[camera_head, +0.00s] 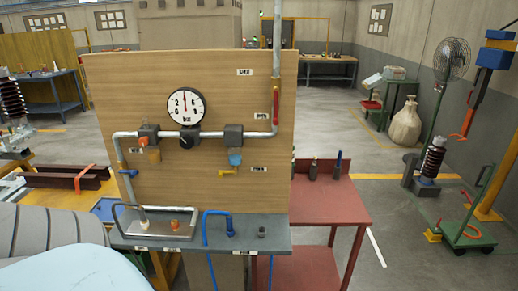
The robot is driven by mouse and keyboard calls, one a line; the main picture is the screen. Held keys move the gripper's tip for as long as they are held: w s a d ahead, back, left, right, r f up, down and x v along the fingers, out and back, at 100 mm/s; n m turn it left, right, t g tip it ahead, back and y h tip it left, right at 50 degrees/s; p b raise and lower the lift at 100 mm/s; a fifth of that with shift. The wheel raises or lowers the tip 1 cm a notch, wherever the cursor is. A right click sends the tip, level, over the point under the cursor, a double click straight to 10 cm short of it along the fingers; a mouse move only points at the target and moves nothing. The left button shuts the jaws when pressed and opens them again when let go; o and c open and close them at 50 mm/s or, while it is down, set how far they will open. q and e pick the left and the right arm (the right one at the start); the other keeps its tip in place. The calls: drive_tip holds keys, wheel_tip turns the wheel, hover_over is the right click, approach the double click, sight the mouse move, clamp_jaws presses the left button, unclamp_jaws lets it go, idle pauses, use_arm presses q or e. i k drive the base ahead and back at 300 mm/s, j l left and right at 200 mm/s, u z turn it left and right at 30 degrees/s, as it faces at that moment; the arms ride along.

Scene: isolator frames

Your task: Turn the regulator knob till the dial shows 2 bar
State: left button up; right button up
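The round white dial (187,106) with a black rim is mounted on the upright wooden panel (225,80). Its red needle points almost straight up, to the right of the figure 2; the other figures are too small to read surely. Directly below it, a dark regulator block with a round black knob (186,142) sits on the grey pipe (215,134). The knob's turn position cannot be read. Nothing is touching the knob or dial. Neither of my grippers is in view.
A grey shelf (200,240) below carries a blue hose (206,230) and fittings. A red table (335,190) stands right. Space before the dial is clear.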

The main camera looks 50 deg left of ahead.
sight(187, 141)
drive_tip(key=u, duration=2.05)
